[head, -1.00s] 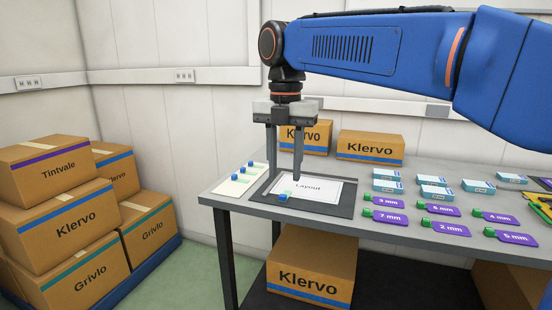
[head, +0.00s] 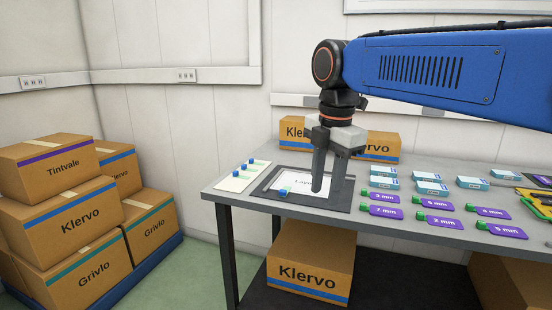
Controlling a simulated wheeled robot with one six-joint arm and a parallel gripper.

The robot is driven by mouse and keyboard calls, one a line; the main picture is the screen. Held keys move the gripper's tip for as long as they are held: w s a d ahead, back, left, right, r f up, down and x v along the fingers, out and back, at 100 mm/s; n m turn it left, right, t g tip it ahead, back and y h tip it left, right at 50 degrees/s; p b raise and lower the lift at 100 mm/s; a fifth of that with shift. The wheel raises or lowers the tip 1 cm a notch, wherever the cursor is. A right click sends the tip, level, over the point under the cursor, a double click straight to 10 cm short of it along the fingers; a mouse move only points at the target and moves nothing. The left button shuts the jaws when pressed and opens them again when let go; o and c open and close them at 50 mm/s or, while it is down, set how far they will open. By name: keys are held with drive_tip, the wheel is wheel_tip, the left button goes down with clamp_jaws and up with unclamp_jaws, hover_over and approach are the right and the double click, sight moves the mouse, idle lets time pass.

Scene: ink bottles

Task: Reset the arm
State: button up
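My blue arm reaches in from the right. My gripper (head: 328,192) points down over the right part of the Layout sheet (head: 290,183), with its two grey fingers apart and nothing seen between them. The fingers hide part of the sheet and its dark mat (head: 343,206). A small blue-capped bottle (head: 284,193) lies at the sheet's front left edge, left of the gripper and apart from it. Small blue-capped items (head: 238,173) lie on a pale card (head: 233,184) at the table's left end.
Several purple size tags (head: 385,212) and small blue-white boxes (head: 383,182) cover the table's (head: 400,237) middle and right. Klervo cartons (head: 382,146) stand behind the gripper. A yellow tool (head: 538,205) shows at the right edge.

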drive_tip(key=s+d+f+m+t, duration=0.3)
drive_tip(key=s+d+f+m, duration=1.4)
drive_tip(key=f+m, duration=0.4)
drive_tip(key=d+m, duration=0.1)
drive_tip(key=m, duration=0.2)
drive_tip(key=shift+s+t, duration=0.25)
drive_tip(key=shift+t, duration=0.15)
